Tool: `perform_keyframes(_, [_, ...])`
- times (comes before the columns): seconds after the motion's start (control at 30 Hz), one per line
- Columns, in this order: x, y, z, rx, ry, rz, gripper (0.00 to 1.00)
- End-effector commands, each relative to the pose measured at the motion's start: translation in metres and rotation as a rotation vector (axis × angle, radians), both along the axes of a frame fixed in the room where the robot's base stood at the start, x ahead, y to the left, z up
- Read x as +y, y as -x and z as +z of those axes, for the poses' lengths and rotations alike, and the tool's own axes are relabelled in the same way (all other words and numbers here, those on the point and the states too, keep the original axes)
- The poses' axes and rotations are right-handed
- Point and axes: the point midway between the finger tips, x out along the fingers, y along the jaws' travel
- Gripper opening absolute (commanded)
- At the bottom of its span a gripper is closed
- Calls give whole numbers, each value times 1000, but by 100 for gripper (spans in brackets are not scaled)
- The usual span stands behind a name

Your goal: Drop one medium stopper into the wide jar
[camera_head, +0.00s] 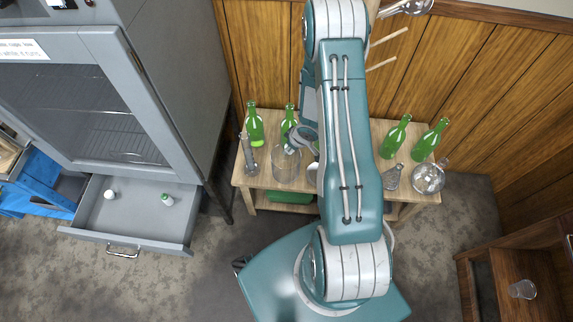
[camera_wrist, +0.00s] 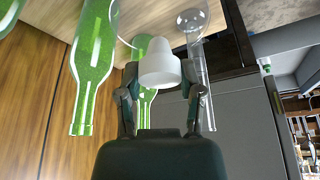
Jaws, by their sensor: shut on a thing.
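My gripper (camera_wrist: 160,76) is shut on a white stopper (camera_wrist: 158,58), which sits between the two fingertips in the wrist view. The wide jar (camera_head: 286,168) is a clear glass cylinder on the wooden bench in the head view. My wrist is close above and beside the jar there, and my arm hides part of that area. The stopper cannot be made out in the head view.
Green bottles (camera_head: 255,127) stand along the back of the bench (camera_head: 429,198). A long-necked flask (camera_head: 249,160) stands left of the jar; a round flask (camera_head: 428,178) stands at the right.

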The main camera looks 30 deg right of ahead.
Motion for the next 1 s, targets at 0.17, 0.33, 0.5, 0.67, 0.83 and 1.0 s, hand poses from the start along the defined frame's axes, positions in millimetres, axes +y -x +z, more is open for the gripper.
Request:
perform_keyframes(0.17, [0, 0, -1, -1, 0, 1, 23])
perform_keyframes(0.33, [0, 0, -1, -1, 0, 1, 88])
perform_keyframes(0.5, [0, 0, -1, 0, 0, 1, 88])
perform_keyframes(0.67, [0, 0, -1, 0, 0, 0, 88])
perform_keyframes(0.83, [-1, 1, 4, -1, 0, -1, 88])
perform_keyframes(1.0, [-5, 9, 27, -4, 2, -1, 88])
